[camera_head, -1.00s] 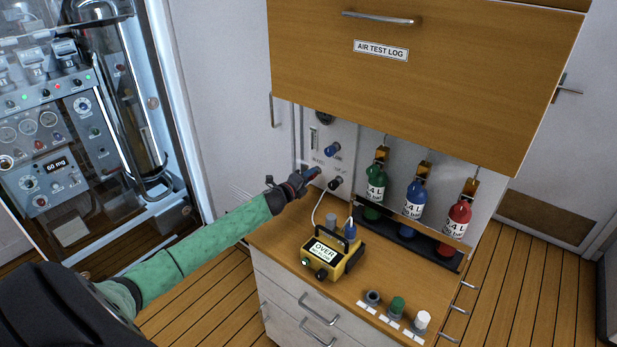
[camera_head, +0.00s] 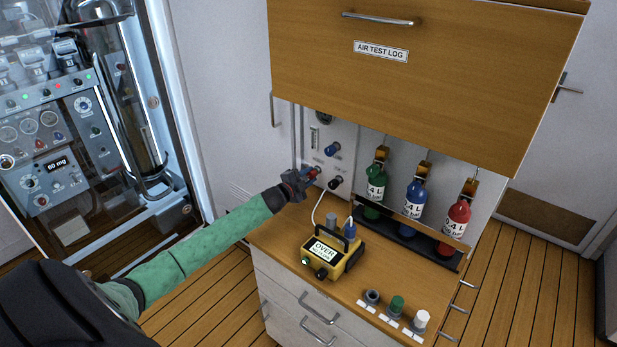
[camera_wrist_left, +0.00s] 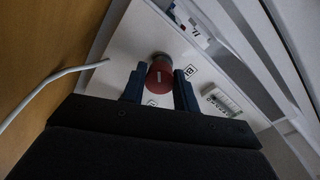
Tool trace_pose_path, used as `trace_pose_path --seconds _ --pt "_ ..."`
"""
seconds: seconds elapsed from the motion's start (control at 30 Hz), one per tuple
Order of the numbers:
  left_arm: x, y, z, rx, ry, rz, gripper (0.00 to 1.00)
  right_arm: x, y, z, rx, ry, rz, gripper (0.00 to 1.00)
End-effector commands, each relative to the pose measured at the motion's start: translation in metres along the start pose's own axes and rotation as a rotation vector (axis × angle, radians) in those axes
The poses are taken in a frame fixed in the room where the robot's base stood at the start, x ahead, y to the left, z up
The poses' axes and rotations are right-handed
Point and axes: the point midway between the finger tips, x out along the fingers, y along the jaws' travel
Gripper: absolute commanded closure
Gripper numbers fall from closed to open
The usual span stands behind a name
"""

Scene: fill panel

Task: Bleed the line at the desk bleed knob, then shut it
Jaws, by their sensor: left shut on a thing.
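The red bleed knob (camera_head: 314,172) is on the pale panel (camera_head: 342,134) above the desk. In the left wrist view the red knob (camera_wrist_left: 160,76) has a white mark on its face and sits between my two dark blue fingers. My left gripper (camera_head: 304,179) is shut on the knob; the left wrist view shows the fingers (camera_wrist_left: 160,88) on either side of it. In the head view the gripper hides part of the knob. My right gripper is not in view.
A blue knob (camera_head: 333,149) and a black fitting (camera_head: 335,183) with a white hose are close by. A yellow meter reading OVER (camera_head: 346,268) stands on the desk (camera_head: 285,238). Green (camera_head: 375,187), blue (camera_head: 413,199) and red (camera_head: 456,222) bottles stand right. An overhead cabinet (camera_head: 450,80) overhangs.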

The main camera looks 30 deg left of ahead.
Motion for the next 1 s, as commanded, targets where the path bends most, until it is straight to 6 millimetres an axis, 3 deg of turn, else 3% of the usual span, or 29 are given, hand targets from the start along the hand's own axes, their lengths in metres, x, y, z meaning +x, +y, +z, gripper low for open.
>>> trace_pose_path --seconds 0.7,0.73,0.8,0.83,1.0 --pt "0.0 0.0 0.002 -0.074 0.0 -0.001 0.93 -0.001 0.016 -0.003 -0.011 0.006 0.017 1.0" --pt "0.0 0.0 0.002 -0.074 0.0 -0.001 0.66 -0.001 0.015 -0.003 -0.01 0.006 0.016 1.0" --pt "0.0 0.0 0.002 -0.074 0.0 -0.001 0.53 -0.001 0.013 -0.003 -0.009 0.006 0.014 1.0" --pt "0.0 0.0 0.002 -0.074 0.001 -0.001 0.48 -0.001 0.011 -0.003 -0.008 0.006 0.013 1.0" --pt "0.0 0.0 0.001 -0.074 0.002 -0.001 0.48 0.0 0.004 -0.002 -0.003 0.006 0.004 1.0"
